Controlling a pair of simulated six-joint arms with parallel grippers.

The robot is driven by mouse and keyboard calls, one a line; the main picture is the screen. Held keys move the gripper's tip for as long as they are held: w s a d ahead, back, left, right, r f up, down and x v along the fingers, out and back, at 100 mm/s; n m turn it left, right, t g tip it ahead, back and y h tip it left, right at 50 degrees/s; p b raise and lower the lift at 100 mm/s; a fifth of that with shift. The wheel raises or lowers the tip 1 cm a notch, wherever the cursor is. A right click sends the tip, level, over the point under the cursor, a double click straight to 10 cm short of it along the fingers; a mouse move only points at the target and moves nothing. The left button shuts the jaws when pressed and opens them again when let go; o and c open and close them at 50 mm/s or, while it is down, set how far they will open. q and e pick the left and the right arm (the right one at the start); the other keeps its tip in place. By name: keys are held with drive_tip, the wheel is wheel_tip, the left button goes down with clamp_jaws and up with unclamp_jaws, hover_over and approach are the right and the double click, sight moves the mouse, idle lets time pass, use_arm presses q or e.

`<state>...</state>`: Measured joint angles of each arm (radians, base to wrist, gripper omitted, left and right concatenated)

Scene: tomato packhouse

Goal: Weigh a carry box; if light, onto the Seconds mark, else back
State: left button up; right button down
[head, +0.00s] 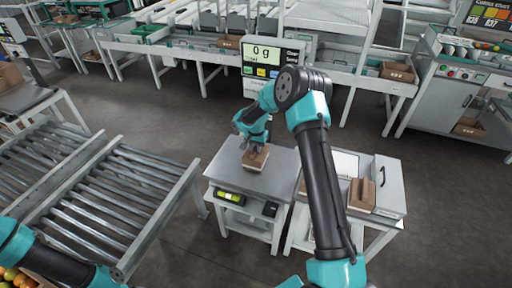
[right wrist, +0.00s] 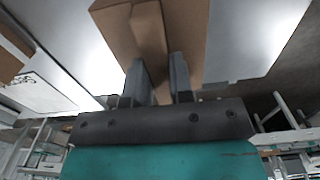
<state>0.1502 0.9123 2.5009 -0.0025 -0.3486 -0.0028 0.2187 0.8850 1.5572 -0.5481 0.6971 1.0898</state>
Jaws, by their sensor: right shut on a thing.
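A brown carry box (head: 256,160) is at the grey top of the scale stand (head: 275,180); I cannot tell whether it touches the top. The display (head: 262,55) behind it reads 0 g. My right gripper (head: 253,146) is shut on the box's upright middle handle. In the right wrist view the two fingers (right wrist: 158,82) clasp the handle of the carry box (right wrist: 190,30). A second carry box (head: 362,194) stands on the side table to the right. My left arm shows at the lower left, with its gripper out of view. I cannot make out a Seconds mark.
The side table (head: 384,212) adjoins the scale stand on the right, with a pale panel partly hidden by my right arm. Roller conveyors (head: 110,200) lie to the left. Packing benches with more boxes (head: 398,70) stand behind. Bare floor lies between.

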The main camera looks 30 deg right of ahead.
drive_tip(key=shift+f, duration=0.25)
idle(0.6)
drive_tip(key=c, duration=0.9)
unclamp_jaws()
drive_tip(key=shift+f, duration=0.1)
drive_tip(key=shift+c, duration=0.5)
drive_tip(key=shift+c, duration=1.2)
drive_tip(key=shift+r, duration=0.2)
drive_tip(key=shift+r, duration=3.35)
